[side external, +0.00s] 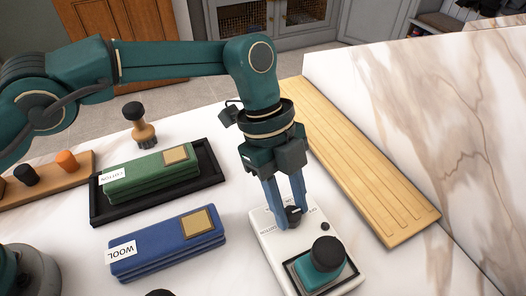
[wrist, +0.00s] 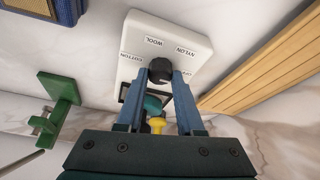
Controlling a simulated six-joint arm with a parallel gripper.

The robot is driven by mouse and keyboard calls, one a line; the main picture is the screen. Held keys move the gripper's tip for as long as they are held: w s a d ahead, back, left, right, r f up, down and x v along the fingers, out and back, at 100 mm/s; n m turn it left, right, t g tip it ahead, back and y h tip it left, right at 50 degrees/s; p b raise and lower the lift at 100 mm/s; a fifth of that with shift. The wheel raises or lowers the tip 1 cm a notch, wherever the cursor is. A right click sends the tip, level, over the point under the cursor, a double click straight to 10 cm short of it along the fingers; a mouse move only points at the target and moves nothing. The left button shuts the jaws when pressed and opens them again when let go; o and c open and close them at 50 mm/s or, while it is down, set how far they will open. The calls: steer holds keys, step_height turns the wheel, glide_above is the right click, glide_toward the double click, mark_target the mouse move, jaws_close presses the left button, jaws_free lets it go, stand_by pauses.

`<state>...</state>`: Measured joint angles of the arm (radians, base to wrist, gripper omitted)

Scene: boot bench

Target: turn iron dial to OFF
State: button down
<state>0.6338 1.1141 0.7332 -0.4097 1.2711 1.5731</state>
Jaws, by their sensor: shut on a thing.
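The dial (side external: 293,213) is a small black knob on a white control panel (side external: 268,228). In the wrist view the dial (wrist: 160,69) stands on the white panel (wrist: 185,27), ringed by the printed words WOOL, NYLON and COTTON and one small label at the right that I cannot read surely. My gripper (side external: 290,220) points down with its two blue fingers shut on the dial, one on each side, also in the wrist view (wrist: 160,80). Which label the dial points at cannot be told.
A teal piece with a black round top (side external: 325,257) sits in a dark frame on the panel's near end. A wooden board (side external: 375,185) lies to the right. A blue WOOL stack (side external: 165,243) and a green COTTON stack (side external: 150,175) on a black tray (side external: 214,163) lie left.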

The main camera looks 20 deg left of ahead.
stand_by(0.5)
steer(key=c, duration=0.5)
jaws_free()
steer(key=shift+c, duration=0.2)
steer(key=shift+v, duration=2.55)
